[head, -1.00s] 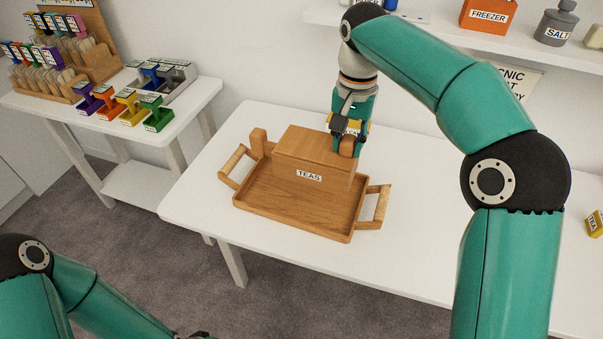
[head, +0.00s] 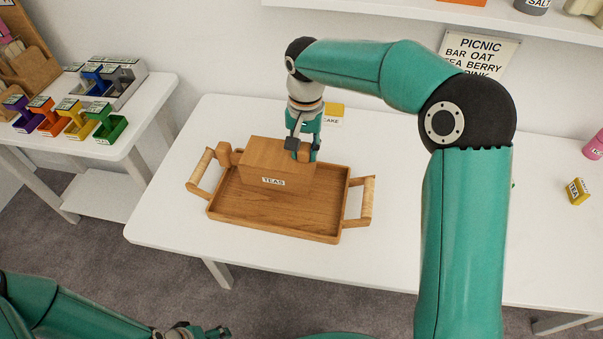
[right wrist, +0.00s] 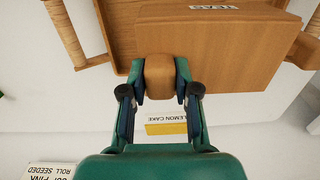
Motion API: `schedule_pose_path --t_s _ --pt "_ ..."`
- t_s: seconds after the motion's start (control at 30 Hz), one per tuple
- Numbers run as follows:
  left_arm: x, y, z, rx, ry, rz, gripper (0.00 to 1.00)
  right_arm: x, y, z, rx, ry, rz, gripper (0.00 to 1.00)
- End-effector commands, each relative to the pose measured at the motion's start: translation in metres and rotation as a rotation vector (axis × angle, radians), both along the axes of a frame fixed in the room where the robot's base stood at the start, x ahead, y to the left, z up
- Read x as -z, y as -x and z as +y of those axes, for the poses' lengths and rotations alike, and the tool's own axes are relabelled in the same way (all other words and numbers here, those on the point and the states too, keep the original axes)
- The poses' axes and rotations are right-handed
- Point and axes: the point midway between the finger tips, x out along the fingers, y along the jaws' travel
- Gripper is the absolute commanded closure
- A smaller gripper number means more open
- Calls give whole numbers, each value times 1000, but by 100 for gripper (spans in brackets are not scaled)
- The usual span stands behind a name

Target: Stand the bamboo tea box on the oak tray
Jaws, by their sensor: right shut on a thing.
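The bamboo tea box (head: 262,156), with a TEAS label on its front, is upright over the back part of the oak tray (head: 310,212). Its lower part lies within the tray's outline; I cannot tell whether its base touches the tray floor. It has a wooden knob at each end. My right gripper (head: 303,149) is shut on the right-end knob. The right wrist view shows the knob (right wrist: 159,76) between both fingers (right wrist: 160,85), beside the box (right wrist: 215,42). My left gripper (head: 208,332) shows only partly at the bottom edge, apart from the table; its jaws are unclear.
The tray stands on a white table (head: 400,260) with free room at its front and right. A yellow lemon cake box (head: 333,109) stands behind my right gripper. A small yellow tea packet (head: 578,191) lies far right. A side table (head: 95,150) with colored holders stands left.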

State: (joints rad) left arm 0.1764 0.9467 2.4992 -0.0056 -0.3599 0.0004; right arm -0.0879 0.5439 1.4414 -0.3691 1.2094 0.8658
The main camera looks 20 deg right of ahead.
Motion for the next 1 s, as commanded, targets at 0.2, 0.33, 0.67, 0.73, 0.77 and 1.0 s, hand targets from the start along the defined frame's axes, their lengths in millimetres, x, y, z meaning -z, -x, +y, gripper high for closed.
schedule_pose_path --t_s 0.2,0.33,0.67,0.73,0.77,1.0 --pt "-3 0 0 0 0 -1 34 36 0 -2 4 0 0 100" --pt "-3 0 0 0 0 -1 34 44 0 -1 4 1 -1 100" --pt "-7 0 0 0 0 -1 34 83 0 -2 4 -1 -1 100" --pt "-7 0 0 0 0 -1 34 85 0 -2 4 0 -1 100" --pt "-7 0 0 0 0 -1 34 85 0 -2 4 0 -1 100" --pt "-7 0 0 0 0 -1 34 86 1 -2 3 1 1 51"
